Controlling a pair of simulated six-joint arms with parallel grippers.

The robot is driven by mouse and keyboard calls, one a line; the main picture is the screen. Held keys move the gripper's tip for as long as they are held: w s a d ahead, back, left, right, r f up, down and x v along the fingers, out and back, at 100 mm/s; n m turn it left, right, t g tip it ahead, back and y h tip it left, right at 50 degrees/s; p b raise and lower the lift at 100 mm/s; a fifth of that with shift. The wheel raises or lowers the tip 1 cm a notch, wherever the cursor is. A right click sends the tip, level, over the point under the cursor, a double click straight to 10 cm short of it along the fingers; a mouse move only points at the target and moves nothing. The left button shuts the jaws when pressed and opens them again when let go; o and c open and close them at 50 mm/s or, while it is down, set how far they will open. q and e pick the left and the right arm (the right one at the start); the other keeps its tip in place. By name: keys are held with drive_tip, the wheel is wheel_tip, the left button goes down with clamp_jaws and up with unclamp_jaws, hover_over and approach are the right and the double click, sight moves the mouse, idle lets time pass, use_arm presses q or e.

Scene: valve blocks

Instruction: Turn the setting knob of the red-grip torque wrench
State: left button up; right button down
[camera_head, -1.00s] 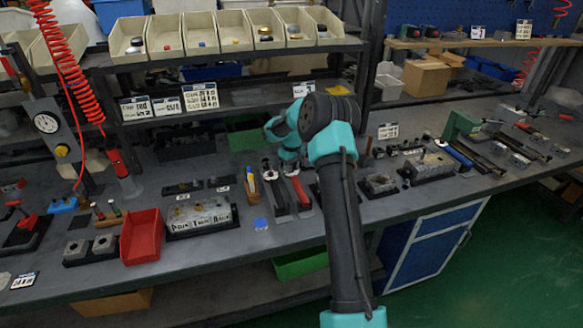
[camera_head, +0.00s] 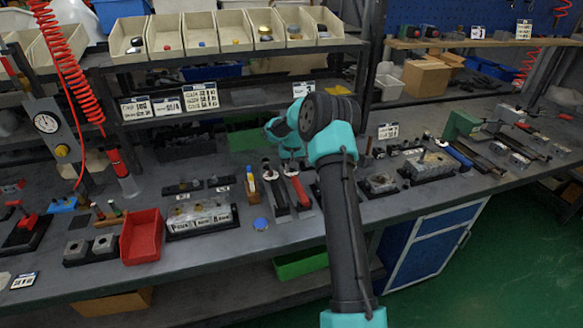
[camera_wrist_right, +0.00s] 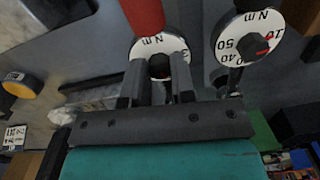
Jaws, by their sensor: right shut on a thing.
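The red-grip torque wrench lies on the bench; its red grip (camera_head: 300,190) shows in the head view, right of a second wrench with a dark grip (camera_head: 279,198). In the right wrist view the red grip (camera_wrist_right: 143,14) ends at a white N m dial (camera_wrist_right: 152,46). My right gripper (camera_wrist_right: 160,72) is shut on the dark setting knob (camera_wrist_right: 160,66) below that dial, one finger on each side. In the head view its fingertips are hard to make out among my own teal links. The second wrench's dial (camera_wrist_right: 232,47), with a red mark, is beside it. My left gripper is not in view.
A red bin (camera_head: 141,236) and a grey valve block (camera_head: 202,217) stand to the left. More blocks (camera_head: 379,184) are on the right. A shelf with beige bins (camera_head: 219,32) rises behind. A red coiled hose (camera_head: 67,70) hangs at the left.

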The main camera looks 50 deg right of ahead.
drive_tip(key=m, duration=0.4)
drive_tip(key=shift+m, duration=0.3)
idle(0.3)
drive_tip(key=c, duration=0.9)
unclamp_jaws()
drive_tip(key=shift+c, duration=0.2)
drive_tip(key=shift+r, duration=0.15)
wheel_tip(320, 180, up, 17)
drive_tip(key=shift+s, duration=0.15)
drive_tip(key=shift+d, duration=0.1)
